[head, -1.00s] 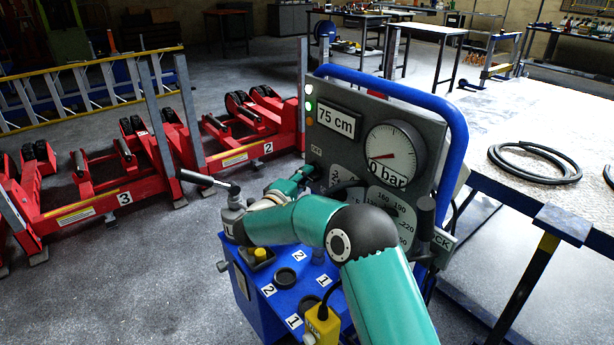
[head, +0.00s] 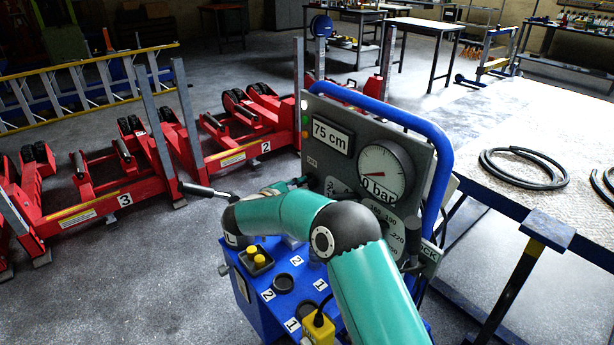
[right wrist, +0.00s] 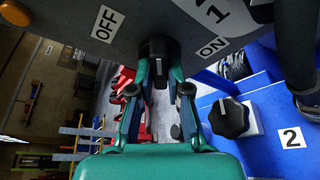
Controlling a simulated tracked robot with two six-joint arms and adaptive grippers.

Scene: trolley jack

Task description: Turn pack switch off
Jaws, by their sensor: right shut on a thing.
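The pack switch is a black rotary knob (right wrist: 158,50) on the grey panel, with an OFF label (right wrist: 107,24) on one side and an ON label (right wrist: 213,46) on the other in the right wrist view. My right gripper (right wrist: 160,78) is shut on the knob, a finger on each side. The knob's exact pointing is hard to read. In the head view my right gripper (head: 302,182) is at the panel's lower left edge, small and partly hidden by my arm; the knob is hidden there. My left gripper is not in view.
The panel (head: 338,110) carries a 75 cm display (head: 332,135) and a 0 bar gauge (head: 384,168). A white lamp (head: 304,104) is lit. A blue tube frame (head: 440,150) arches behind. Below is a blue cabinet (head: 255,305); another black knob (right wrist: 229,117) shows beside label 2.

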